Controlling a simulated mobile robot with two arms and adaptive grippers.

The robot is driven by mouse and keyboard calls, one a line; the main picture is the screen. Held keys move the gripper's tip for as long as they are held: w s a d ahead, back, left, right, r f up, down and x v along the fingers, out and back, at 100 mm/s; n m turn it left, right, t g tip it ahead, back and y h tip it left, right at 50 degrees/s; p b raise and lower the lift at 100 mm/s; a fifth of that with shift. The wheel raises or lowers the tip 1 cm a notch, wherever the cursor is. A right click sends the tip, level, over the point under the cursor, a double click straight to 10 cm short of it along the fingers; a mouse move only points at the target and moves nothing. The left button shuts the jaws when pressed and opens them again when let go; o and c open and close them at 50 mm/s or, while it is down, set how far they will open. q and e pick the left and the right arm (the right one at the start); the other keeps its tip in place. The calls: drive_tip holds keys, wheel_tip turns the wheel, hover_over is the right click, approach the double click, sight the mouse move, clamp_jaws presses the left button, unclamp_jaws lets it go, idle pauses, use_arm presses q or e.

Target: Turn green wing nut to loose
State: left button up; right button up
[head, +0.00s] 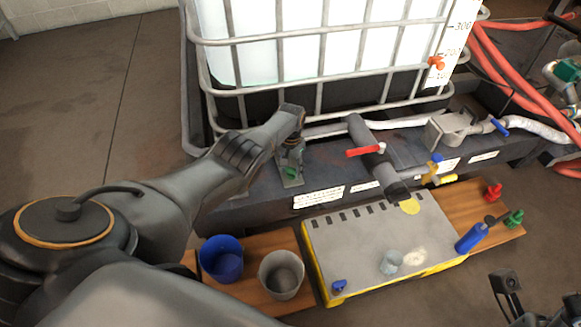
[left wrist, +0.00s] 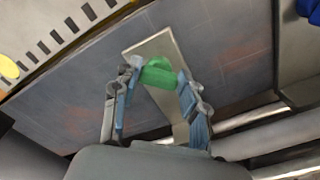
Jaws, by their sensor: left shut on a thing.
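The green wing nut (left wrist: 158,72) sits on a pale metal plate (left wrist: 150,47) in the left wrist view. It lies between the fingertips of my left gripper (left wrist: 155,82), which is shut on it. In the head view the green wing nut (head: 291,174) shows just below my left gripper (head: 291,152), on a small bracket on the dark ledge in front of the tank. The bolt behind the nut is hidden. Dark parts that look like my right gripper (head: 508,284) show at the lower right, cut off by the frame; its jaw state is unclear.
A caged white tank (head: 285,45) stands behind. To the right are a red-handled valve (head: 366,151), a yellow valve (head: 440,180) and red hoses (head: 500,70). Below are a blue cup (head: 221,262), a grey cup (head: 281,275) and a grey-topped yellow box (head: 350,240).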

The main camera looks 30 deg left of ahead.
use_arm(q)
drive_tip(key=n, duration=0.4)
drive_tip(key=shift+d+n, duration=0.15)
drive_tip(key=shift+n, duration=0.25)
drive_tip(key=n, duration=0.3)
drive_tip(key=shift+d+n, duration=0.1)
drive_tip(key=shift+n, duration=0.2)
drive_tip(key=n, duration=0.5)
drive_tip(key=shift+w, duration=0.15)
drive_tip(key=shift+n, duration=1)
drive_tip(key=shift+w+n, duration=0.1)
drive_tip(key=shift+n, duration=0.2)
drive_tip(key=o, duration=1.1)
drive_tip(key=shift+o, duration=0.2)
